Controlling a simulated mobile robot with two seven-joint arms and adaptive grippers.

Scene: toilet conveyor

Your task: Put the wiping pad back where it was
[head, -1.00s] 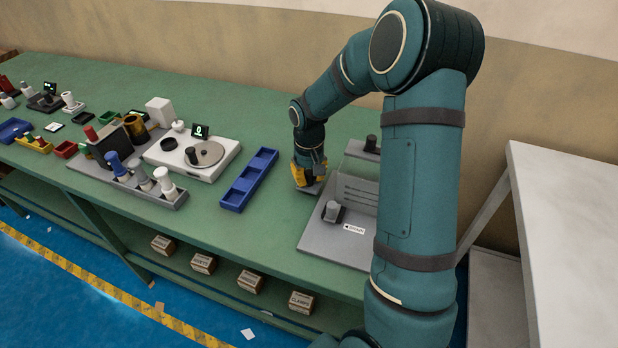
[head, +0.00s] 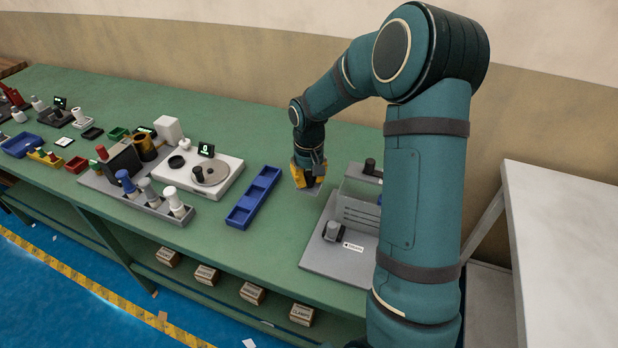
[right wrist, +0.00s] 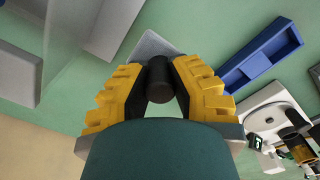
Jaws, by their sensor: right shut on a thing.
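My right gripper (head: 308,176) is shut on the dark upright knob (right wrist: 158,78) of the wiping pad. The pad's grey plate (right wrist: 152,46) shows beyond the fingertips in the right wrist view. In the head view only a bit of the pad (head: 316,190) shows under the yellow fingers. It is between the blue tray and the grey station (head: 320,258), near the station's left edge. I cannot tell whether the pad touches the table. My left gripper is not in view.
The long blue compartment tray (head: 240,213) lies left of the gripper, with bare green table (head: 275,245) between tray and station. The station carries a clear panel and dark-topped posts. A white device with a round plate (head: 228,185) stands further left.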

